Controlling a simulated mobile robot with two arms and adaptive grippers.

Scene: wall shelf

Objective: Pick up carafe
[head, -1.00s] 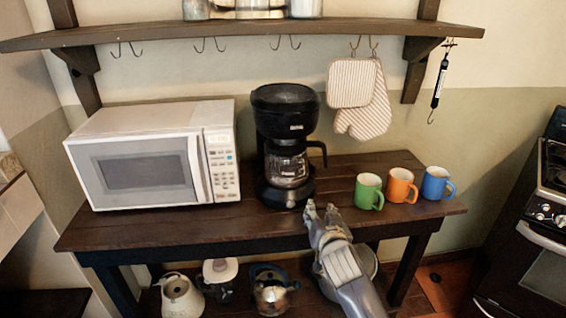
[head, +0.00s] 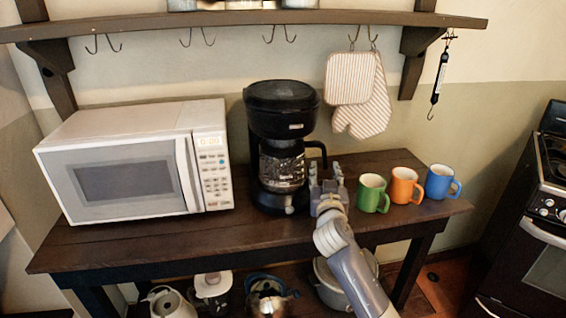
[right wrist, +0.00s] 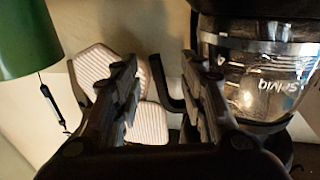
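The carafe (head: 283,168) is a clear glass jug with a black handle, seated in the black coffee maker (head: 281,105) on the dark wooden table. It also shows at the right of the upside-down right wrist view (right wrist: 262,88). My right gripper (head: 327,176) is beside the carafe, on its handle side. Its two fingers are apart and empty. In the right wrist view the gripper (right wrist: 162,92) has the black handle (right wrist: 170,85) showing between its fingers, toward the carafe-side finger; contact cannot be told. My left gripper is out of view.
A green mug (head: 372,194) stands close to the right of my gripper, with an orange mug (head: 404,186) and a blue mug (head: 439,183) beyond. A white microwave (head: 130,165) is at left. Striped mitts (head: 351,80) hang behind. A shelf (head: 250,19) runs above.

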